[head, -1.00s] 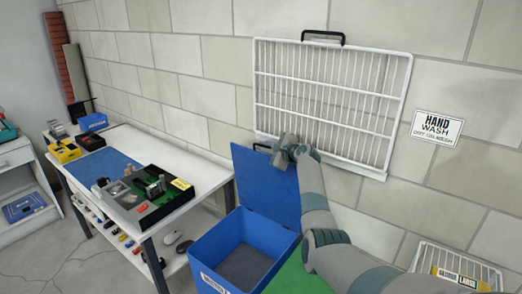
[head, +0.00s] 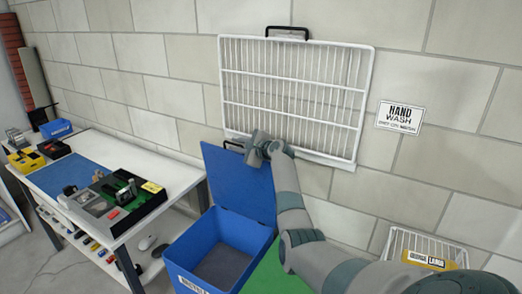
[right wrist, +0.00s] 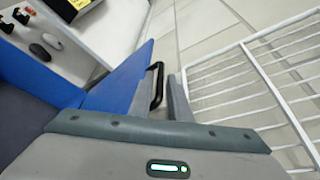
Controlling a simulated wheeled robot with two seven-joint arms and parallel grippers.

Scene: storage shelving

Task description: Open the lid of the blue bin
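The blue bin (head: 186,262) stands on the floor at the lower middle of the head view. Its blue lid (head: 240,185) is raised, standing nearly upright at the bin's back, and the inside of the bin shows. A black handle (head: 233,145) is at the lid's upper edge; it also shows in the right wrist view (right wrist: 156,85). My right gripper (head: 254,150) is at the lid's upper edge beside the handle. In the right wrist view its fingers (right wrist: 160,98) are apart, with the handle in the gap between them. My left gripper is not in view.
A white wire rack (head: 292,95) is on the brick wall just behind my right gripper. A white table (head: 120,150) with tools and trays stands left of the bin. A wire basket (head: 398,240) is at the lower right, below a hand wash sign (head: 399,116).

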